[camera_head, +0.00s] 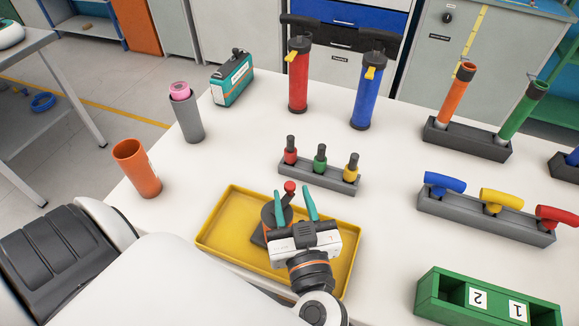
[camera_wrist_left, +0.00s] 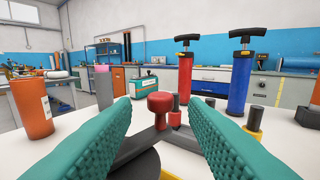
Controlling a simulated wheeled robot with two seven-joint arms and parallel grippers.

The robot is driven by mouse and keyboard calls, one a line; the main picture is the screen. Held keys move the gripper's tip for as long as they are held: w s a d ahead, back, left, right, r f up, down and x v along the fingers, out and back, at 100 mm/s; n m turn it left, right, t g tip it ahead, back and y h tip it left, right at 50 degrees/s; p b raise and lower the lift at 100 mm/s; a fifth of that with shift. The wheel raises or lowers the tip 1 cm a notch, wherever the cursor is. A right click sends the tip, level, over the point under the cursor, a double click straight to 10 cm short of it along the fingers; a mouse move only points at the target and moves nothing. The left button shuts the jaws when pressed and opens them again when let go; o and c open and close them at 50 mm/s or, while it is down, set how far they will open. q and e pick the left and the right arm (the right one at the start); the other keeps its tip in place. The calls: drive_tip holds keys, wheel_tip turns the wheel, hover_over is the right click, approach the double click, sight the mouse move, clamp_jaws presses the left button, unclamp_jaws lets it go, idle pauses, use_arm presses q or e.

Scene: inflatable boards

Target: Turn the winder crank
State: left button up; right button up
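The winder (camera_head: 268,222) is a dark and orange round body standing in the yellow tray (camera_head: 225,215). Its crank has a dark arm and a red knob (camera_head: 290,187) on top. My left gripper (camera_head: 294,194) is above the tray, with its two teal fingers spread. In the left wrist view, the red knob (camera_wrist_left: 161,101) shows between the open fingers, toward their tips, with a gap on each side. The gripper hides part of the winder. I cannot tell exactly how far the knob is from the fingertips. My right gripper is not in view.
Behind the tray is a grey rack (camera_head: 330,181) with red, green and yellow valves. An orange cup (camera_head: 137,170) and a grey cup (camera_head: 187,117) stand to the left. Red (camera_head: 299,80) and blue (camera_head: 366,97) pumps stand behind. A green numbered box (camera_head: 455,291) is at right.

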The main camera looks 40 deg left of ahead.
sight(291, 192)
use_arm(q)
drive_tip(key=shift+b+x, duration=0.35)
drive_tip(key=shift+x, duration=0.85)
drive_tip(key=shift+w+a, duration=0.35)
drive_tip(key=shift+a, duration=0.05)
drive_tip(key=shift+r, duration=0.1)
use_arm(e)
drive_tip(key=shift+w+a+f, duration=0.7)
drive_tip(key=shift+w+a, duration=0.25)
